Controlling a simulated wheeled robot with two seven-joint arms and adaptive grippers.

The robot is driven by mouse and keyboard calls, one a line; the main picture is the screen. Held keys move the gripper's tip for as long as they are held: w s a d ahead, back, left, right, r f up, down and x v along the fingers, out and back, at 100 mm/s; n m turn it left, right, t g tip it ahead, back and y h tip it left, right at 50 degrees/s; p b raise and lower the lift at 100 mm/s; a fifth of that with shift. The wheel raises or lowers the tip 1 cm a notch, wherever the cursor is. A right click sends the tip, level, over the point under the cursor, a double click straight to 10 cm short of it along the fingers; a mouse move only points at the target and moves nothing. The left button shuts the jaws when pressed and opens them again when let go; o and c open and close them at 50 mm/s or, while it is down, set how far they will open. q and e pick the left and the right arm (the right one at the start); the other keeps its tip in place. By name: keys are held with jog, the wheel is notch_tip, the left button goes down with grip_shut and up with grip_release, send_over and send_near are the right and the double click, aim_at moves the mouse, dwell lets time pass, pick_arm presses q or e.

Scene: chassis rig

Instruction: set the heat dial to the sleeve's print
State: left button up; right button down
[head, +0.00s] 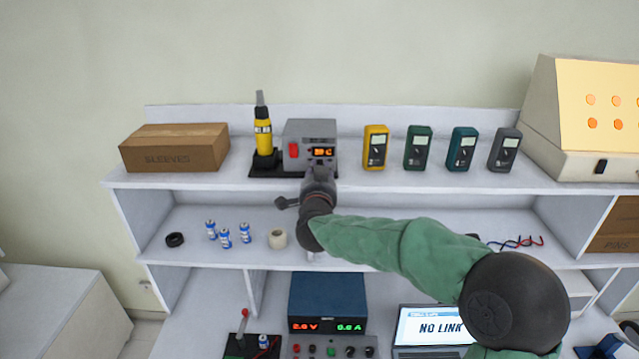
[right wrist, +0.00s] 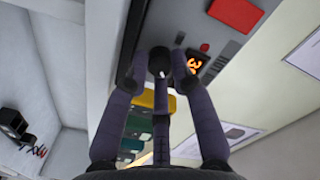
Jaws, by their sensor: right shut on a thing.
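The grey heat station (head: 310,135) stands on the top shelf, with a red switch (head: 294,150) and a small lit orange display (head: 322,152) that I cannot read surely. A yellow heat tool (head: 263,135) stands in its holder beside it. My right gripper (head: 321,178) is at the station's front, below the display, and hides the dial in the head view. In the right wrist view its fingers are closed around the black heat dial (right wrist: 159,62). A brown box marked SLEEVES (head: 174,149) sits to the left. I cannot make out a single sleeve's print. My left gripper is out of view.
Several meters, such as the yellow one (head: 376,148), stand right of the station. The middle shelf holds small blue-and-white cells (head: 225,238), a black ring (head: 175,240) and a beige ring (head: 278,239). Below are a power supply (head: 327,295) and a laptop (head: 432,325).

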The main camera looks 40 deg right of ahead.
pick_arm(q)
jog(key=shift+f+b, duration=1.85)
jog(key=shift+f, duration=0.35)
pick_arm(e)
jog(key=shift+r+m, duration=0.15)
jog(key=shift+m, duration=2.05)
jog(key=c, duration=1.1)
grip_release()
jog(key=shift+d, duration=0.1)
jog(key=shift+o, duration=0.2)
jog(key=shift+f, duration=0.2)
